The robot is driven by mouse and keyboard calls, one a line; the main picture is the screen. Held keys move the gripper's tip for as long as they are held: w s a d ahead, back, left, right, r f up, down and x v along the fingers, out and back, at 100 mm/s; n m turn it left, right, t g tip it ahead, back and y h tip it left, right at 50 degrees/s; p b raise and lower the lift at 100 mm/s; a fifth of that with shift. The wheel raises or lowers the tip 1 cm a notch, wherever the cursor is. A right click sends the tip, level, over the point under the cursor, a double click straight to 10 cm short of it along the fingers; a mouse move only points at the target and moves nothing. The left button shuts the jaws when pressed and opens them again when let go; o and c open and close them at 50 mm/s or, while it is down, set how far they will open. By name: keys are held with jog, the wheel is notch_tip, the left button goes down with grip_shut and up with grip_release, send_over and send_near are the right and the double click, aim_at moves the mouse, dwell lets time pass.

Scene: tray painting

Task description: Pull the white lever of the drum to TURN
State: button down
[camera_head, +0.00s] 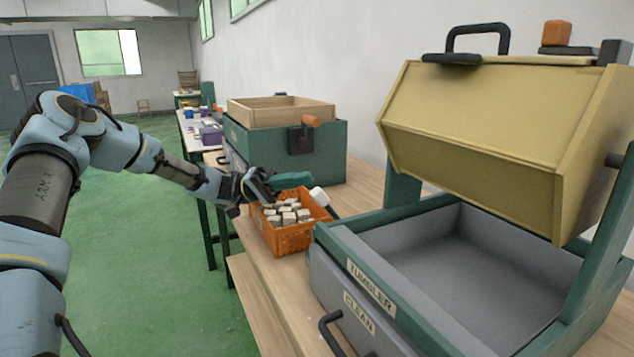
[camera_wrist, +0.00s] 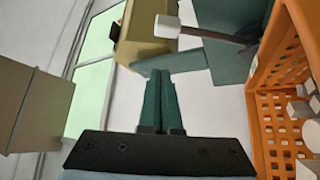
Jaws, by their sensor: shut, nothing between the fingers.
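The tan-yellow drum (camera_head: 490,120) hangs tilted between green posts above the grey tray of the tumbler (camera_head: 370,285). Its white lever (camera_head: 319,196) is a white knob on a dark rod at the tumbler's far left corner. In the wrist view the lever's white knob (camera_wrist: 166,26) shows above the fingertips, with part of the drum (camera_wrist: 142,38) behind it. My gripper (camera_head: 308,178) has green fingers pressed together with nothing between them. It is over the orange crate, close to the knob. In the wrist view my gripper (camera_wrist: 160,76) appears apart from the knob. No TURN marking is readable.
An orange crate (camera_head: 292,238) of pale blocks stands on the bench below my gripper. A green box with a wooden frame (camera_head: 285,140) stands behind it. The tumbler's front has TUMBLER and CLEAN labels and a dark handle (camera_head: 332,335). Green floor (camera_head: 150,250) is clear at left.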

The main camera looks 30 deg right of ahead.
jog(key=shift+v, duration=1.4)
